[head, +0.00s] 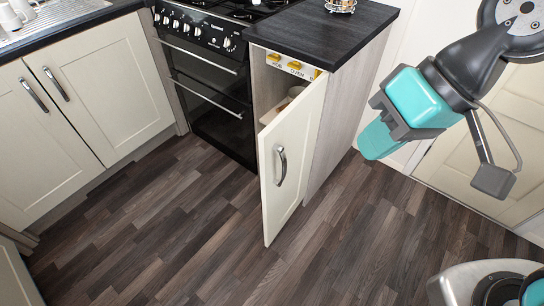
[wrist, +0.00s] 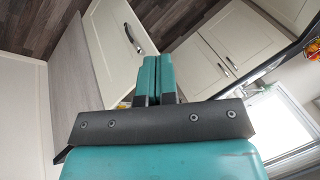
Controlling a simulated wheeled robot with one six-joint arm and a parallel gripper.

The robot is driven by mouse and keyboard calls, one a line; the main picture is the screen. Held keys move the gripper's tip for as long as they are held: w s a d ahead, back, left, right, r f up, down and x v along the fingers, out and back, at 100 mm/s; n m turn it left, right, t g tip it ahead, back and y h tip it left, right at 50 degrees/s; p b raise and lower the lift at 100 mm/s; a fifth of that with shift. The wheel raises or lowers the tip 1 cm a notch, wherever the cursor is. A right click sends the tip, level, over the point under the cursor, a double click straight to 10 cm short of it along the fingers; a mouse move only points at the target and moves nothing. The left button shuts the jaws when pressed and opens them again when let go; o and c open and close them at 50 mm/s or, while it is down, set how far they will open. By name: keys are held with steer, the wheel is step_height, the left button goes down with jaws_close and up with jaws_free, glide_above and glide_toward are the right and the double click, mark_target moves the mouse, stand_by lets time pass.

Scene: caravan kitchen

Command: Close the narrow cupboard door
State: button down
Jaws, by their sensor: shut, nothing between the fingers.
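The narrow cupboard door (head: 300,140) is cream and stands open, swung out from the cupboard (head: 262,85) beside the oven. Its grey bow handle (head: 281,165) faces left in the head view. The door (wrist: 108,45) and handle (wrist: 133,38) also show in the wrist view, left of the fingers. My gripper (head: 368,150) is to the right of the door and of the cupboard's side panel, apart from both in the head view. In the wrist view its teal fingers (wrist: 157,62) are together, with nothing between them.
A black oven (head: 210,80) stands left of the cupboard, and cream double cupboards (head: 70,110) line the left wall. A dark worktop (head: 325,35) lies above the cupboard. The wood floor (head: 160,230) in front is clear. A cream panelled door (head: 480,150) is at the right.

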steer(key=w+a+f+m+t+y+b, duration=0.1)
steer(key=w+f+m+b, duration=0.25)
steer(key=f, duration=0.35)
steer(key=w+a+f+m+t+y+b, duration=0.1)
steer(key=w+a+f+m+b, duration=0.1)
steer(key=w+f+m, duration=0.45)
steer(key=m+t+b, duration=0.2)
steer(key=t+b, duration=0.1)
glide_toward(269, 163)
step_height(269, 163, down, 4)
steer(key=w+a, duration=0.2)
steer(key=a, duration=0.1)
steer(key=shift+w+f, duration=0.1)
steer(key=shift+f, duration=0.25)
steer(key=shift+w+a, duration=0.3)
steer(key=shift+a, duration=0.1)
